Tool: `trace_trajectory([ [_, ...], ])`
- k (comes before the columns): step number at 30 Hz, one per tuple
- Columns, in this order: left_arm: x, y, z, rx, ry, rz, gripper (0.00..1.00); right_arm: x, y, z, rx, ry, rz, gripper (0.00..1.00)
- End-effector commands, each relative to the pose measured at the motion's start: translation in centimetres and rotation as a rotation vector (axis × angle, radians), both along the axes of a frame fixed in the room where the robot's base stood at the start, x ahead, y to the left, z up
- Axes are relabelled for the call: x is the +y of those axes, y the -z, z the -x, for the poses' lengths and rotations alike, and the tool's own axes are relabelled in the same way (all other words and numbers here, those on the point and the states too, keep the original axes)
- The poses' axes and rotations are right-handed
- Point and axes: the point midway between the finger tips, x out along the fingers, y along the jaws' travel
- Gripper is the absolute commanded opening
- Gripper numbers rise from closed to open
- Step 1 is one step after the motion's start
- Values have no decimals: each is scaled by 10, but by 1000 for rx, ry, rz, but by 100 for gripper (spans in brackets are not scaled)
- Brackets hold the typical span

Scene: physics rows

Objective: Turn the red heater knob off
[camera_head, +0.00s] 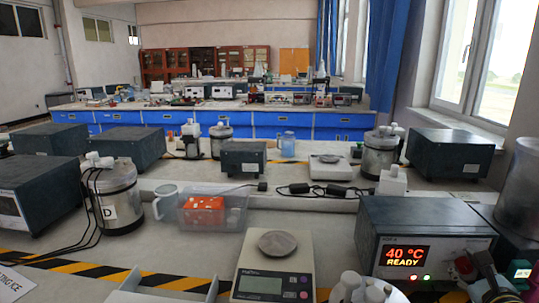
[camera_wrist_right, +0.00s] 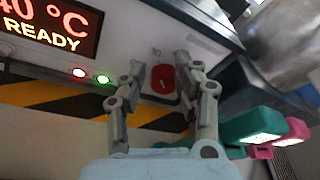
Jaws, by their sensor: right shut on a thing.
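The red heater knob (camera_wrist_right: 163,78) is on the front panel, to the right of the red and green lamps, in the right wrist view. My right gripper (camera_wrist_right: 160,72) is shut on it, with one grey finger on each side. A small pale mark shows on the knob, but I cannot read its setting. The heater (camera_head: 430,238) is a dark box with a pale front at the right in the head view. Its display (camera_head: 404,255) reads "40 °C READY", and both lamps are lit. My left gripper is not in view.
Teal (camera_wrist_right: 245,132) and pink objects lie right of the gripper. A metal vessel (camera_head: 519,190) stands beside the heater. A scale (camera_head: 273,262) and a clear bin with orange contents (camera_head: 212,208) stand to its left. Striped tape runs along the bench front.

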Motion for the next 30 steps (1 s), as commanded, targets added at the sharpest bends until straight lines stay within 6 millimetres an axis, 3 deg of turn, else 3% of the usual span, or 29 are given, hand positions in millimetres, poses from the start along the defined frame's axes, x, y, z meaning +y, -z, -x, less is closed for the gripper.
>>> trace_trajectory([
  [1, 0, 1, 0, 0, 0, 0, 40, 7, 9, 3, 14, -12, -21, 0],
  [6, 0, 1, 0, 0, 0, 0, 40, 7, 10, 3, 16, -11, -21, 0],
  [17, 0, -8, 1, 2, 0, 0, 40, 11, 1, 4, 13, -11, -16, 0],
  [30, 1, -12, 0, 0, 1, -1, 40, 15, -1, 55, 9, -10, -10, 0],
])
